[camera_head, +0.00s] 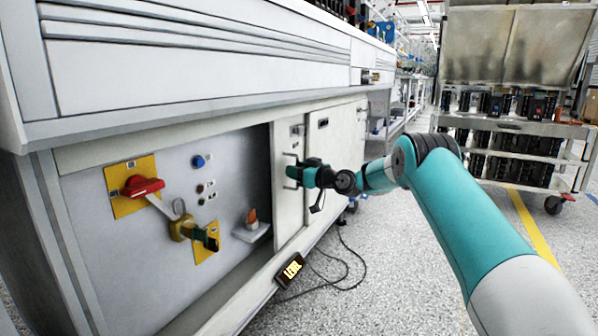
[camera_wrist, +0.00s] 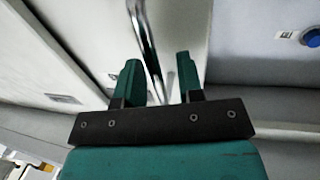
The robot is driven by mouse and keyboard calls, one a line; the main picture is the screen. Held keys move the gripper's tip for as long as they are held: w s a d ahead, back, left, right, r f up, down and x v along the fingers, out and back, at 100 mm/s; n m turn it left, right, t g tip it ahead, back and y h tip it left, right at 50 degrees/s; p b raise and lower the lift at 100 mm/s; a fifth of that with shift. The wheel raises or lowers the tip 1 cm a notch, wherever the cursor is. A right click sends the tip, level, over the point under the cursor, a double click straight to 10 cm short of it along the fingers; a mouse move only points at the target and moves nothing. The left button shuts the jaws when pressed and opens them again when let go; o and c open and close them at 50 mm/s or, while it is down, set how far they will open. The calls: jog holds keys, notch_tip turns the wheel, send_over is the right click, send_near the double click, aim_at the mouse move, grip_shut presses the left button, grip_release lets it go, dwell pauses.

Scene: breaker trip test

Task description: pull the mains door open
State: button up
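A pale grey door (camera_head: 287,217) with a vertical metal bar handle (camera_head: 291,158) stands at the right edge of the cabinet's recessed panel; I cannot tell how far it is open. My gripper (camera_head: 292,172) is at this handle. In the wrist view, the shiny handle (camera_wrist: 143,30) runs down towards the space between the two green fingers (camera_wrist: 158,82). I see no firm clamp on the bar.
The recessed panel (camera_head: 120,262) has a red rotary handle (camera_head: 142,186) on a yellow plate, a blue button (camera_head: 198,161) and a yellow lock-like piece (camera_head: 182,228). A small display marked LEVEL (camera_head: 290,270) and cables lie low.

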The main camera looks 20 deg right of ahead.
jog(key=p+v, duration=0.5)
jog(key=v, duration=1.2)
jog(key=shift+s+d+p, duration=0.2)
jog(key=shift+p, duration=0.15)
jog(key=s+a+r+n+g+y+p, duration=0.15)
jog(key=s+a+r+g, duration=0.3)
jog(key=a, duration=0.45)
jog(key=s+a+r+n+g+p, duration=0.1)
jog(key=s+a+r+g+p, duration=0.3)
jog(key=a, duration=0.5)
jog(key=s+a+r+n+g+y+p, duration=0.1)
jog(key=s+a+r+g, duration=0.25)
jog(key=a+r, duration=0.4)
jog(key=s+a+r+m+g+h+p, duration=0.1)
jog(key=s+a+r+g+h+p, duration=0.15)
jog(key=s, duration=1.15)
jog(key=s+a+r+m+g+h+p, duration=0.15)
jog(key=s+h+p, duration=0.25)
jog(key=s, duration=0.9)
notch_tip(320, 180, up, 37)
jog(key=n+p, duration=0.1)
jog(key=p, duration=3.5)
jog(key=shift+r+y, duration=0.2)
jog(key=shift+y, duration=0.1)
